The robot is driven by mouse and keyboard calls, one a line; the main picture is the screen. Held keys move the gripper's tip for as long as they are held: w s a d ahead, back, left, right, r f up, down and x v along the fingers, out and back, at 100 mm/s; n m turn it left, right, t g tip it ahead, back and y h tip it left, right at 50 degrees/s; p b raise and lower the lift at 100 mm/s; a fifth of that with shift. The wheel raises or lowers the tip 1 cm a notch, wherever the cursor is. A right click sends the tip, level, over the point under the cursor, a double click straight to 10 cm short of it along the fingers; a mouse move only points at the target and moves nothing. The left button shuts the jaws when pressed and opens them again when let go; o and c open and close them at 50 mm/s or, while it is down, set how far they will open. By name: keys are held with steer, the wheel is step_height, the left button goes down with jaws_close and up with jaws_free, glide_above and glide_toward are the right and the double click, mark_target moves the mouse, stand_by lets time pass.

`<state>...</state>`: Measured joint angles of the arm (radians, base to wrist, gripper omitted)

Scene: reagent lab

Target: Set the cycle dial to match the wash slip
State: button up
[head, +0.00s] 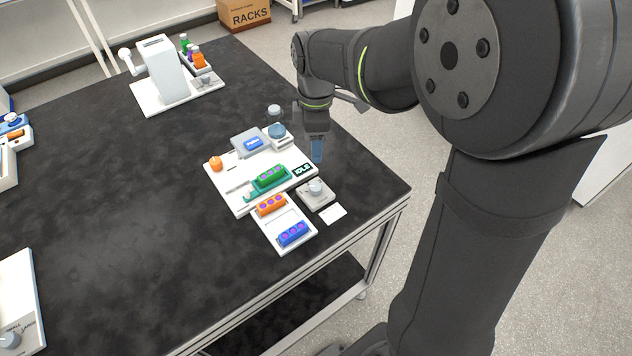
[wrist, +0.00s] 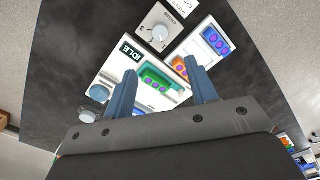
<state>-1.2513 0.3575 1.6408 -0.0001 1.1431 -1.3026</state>
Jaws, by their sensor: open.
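The cycle dial is a round pale grey knob (head: 315,186) on a small grey box (head: 309,200) at the right front of the washer station. The knob also shows in the wrist view (wrist: 160,33), with a "3" readable on its left; its pointer setting is too small to tell. A white slip (head: 333,214) lies on the table just in front of the dial box. Its edge shows at the top of the wrist view (wrist: 179,9), with writing I cannot read fully. My gripper (head: 317,152) is open and empty above the station's back right, apart from the dial; its fingers also show in the wrist view (wrist: 164,68).
The white station board (head: 237,205) carries a green rack (head: 270,178) and an "IDLE" display (head: 303,170). A tray in front holds orange (head: 271,205) and blue (head: 293,234) racks. A blue-button box (head: 253,143) and round jars stand behind. The table's left middle is clear.

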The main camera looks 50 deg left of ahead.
mark_target(316, 186)
step_height(316, 186, down, 15)
steer(key=shift+r, duration=0.15)
steer(key=c, duration=1)
